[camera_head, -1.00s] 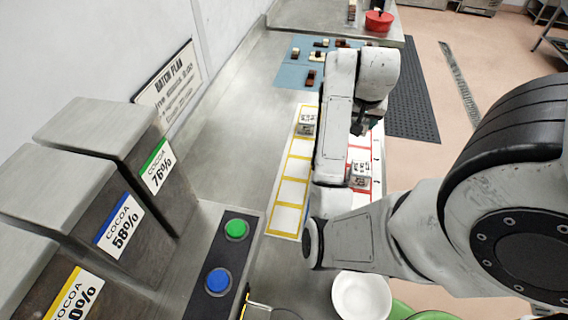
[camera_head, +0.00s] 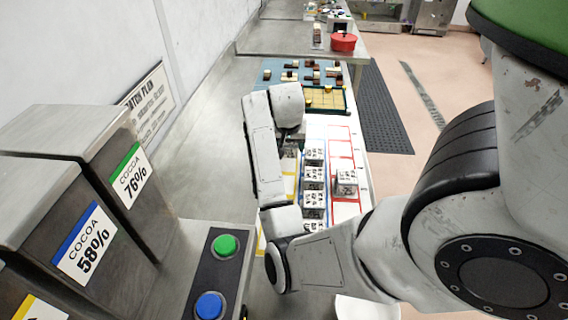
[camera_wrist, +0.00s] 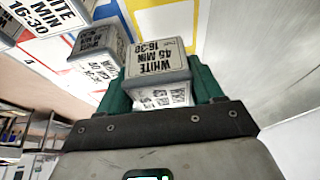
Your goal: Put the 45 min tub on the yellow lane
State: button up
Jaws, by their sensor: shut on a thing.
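In the wrist view my gripper (camera_wrist: 160,88) has its green fingers shut around a white-and-grey tub (camera_wrist: 158,60) whose label reads WHITE 45 MIN 16:30. The yellow lane (camera_wrist: 168,18) shows as a yellow-edged white strip behind the held tub. Whether the tub touches it I cannot tell. In the head view the yellow lane (camera_head: 290,182) is mostly covered by my arm, left of the blue lane.
A neighbouring tub (camera_wrist: 98,44) stands close left of the held one. In the head view several tubs (camera_head: 314,176) line the blue lane, and one tub (camera_head: 346,182) is on the red lane. A gold tray (camera_head: 325,98) lies beyond. Cocoa hoppers (camera_head: 90,245) stand at the left.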

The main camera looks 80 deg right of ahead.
jog(key=shift+w+d+f+b, duration=0.2)
jog(key=shift+w+f+b, duration=0.35)
jog(key=shift+f, duration=0.2)
jog(key=f+b, duration=0.3)
jog(key=b, duration=0.1)
jog(key=shift+w+f+b, duration=0.2)
jog(key=shift+b, duration=0.1)
jog(key=shift+f, duration=0.15)
jog(key=o, duration=1.1)
jog(key=shift+v, duration=3.9)
jog(key=shift+d, duration=0.1)
